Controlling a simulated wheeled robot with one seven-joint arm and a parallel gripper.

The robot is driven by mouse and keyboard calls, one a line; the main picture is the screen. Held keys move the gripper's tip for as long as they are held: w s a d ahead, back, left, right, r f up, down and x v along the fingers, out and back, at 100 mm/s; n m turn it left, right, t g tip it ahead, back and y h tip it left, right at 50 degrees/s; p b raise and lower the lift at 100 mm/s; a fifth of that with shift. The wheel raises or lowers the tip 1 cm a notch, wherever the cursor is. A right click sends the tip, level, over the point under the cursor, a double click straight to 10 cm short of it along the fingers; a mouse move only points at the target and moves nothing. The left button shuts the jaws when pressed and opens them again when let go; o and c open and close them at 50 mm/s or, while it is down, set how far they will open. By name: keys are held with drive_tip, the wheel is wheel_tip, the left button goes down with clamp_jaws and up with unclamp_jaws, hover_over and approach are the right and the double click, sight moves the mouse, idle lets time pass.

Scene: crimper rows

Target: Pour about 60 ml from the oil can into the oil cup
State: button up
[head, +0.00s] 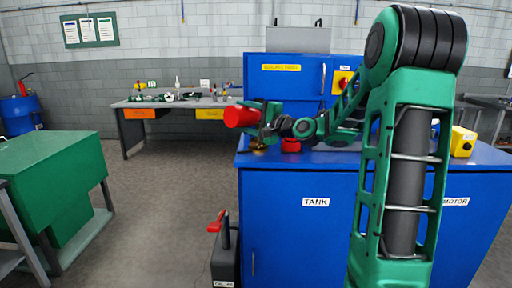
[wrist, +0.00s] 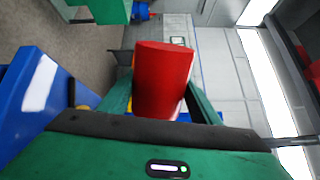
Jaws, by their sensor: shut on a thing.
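The red oil can (head: 241,116) is held in my gripper (head: 262,118) above the left end of the blue tank unit. The can lies well tilted, close to level, with its end pointing left. In the wrist view the red can (wrist: 162,78) sits between my two green fingers (wrist: 163,106), which are shut on it. A small brass-coloured round thing (head: 258,149), likely the oil cup, stands on the tank top below my gripper; it is partly hidden. Its inside and any flow of oil cannot be made out.
The blue tank unit (head: 300,225) has a red cap-like thing (head: 290,146) and a yellow box (head: 462,141) on top. A workbench (head: 170,103) is behind; a green cabinet (head: 50,170) is at left.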

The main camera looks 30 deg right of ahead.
drive_tip(key=shift+r, duration=0.1)
idle(0.5)
drive_tip(key=shift+a, duration=0.1)
drive_tip(key=shift+a+f+n, duration=0.15)
drive_tip(key=shift+f+n, duration=0.65)
drive_tip(key=shift+n, duration=0.1)
drive_tip(key=shift+a+n, duration=0.1)
drive_tip(key=shift+n, duration=0.4)
drive_tip(key=shift+s+r, duration=0.1)
drive_tip(key=shift+n, duration=0.4)
drive_tip(key=shift+f+n+b, duration=0.65)
drive_tip(key=shift+n+b, duration=0.05)
drive_tip(key=shift+n, duration=0.2)
